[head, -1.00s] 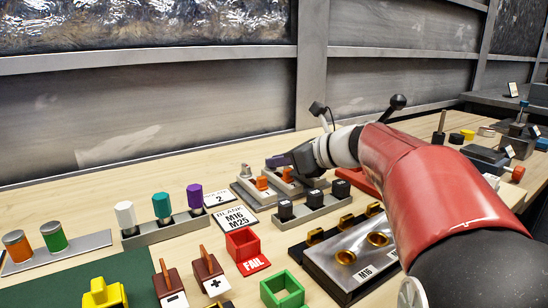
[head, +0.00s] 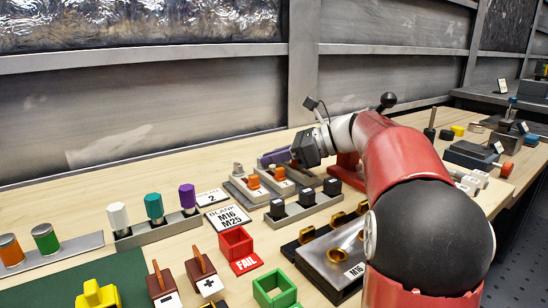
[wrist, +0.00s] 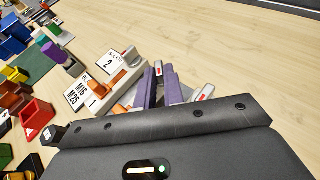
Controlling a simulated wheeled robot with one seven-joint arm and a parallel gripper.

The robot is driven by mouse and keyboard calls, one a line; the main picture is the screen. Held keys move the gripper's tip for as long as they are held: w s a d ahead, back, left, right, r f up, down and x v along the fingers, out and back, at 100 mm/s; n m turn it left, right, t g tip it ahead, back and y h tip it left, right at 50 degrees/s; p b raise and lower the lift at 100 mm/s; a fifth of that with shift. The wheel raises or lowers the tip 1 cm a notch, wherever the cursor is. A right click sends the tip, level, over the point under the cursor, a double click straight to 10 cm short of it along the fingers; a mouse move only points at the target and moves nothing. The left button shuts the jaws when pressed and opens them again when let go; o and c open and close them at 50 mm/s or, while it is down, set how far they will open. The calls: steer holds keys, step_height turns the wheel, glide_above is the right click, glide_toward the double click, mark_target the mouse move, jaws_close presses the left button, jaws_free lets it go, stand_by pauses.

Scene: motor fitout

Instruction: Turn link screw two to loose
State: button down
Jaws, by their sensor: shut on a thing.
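My gripper (head: 272,160) has purple fingers and reaches in from the right at link screw two. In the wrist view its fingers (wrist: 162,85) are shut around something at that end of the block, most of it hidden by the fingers. The screw's exact turn cannot be told.
Black blocks on a grey rail (head: 305,199) stand just in front. A label card BLANK M16 M25 (head: 229,217) and a red FAIL bin (head: 236,243) lie to the front left. Coloured cylinders (head: 154,207) stand left. Bare bench lies behind the block.

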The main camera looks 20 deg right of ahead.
steer(key=c, duration=1.5)
jaws_free()
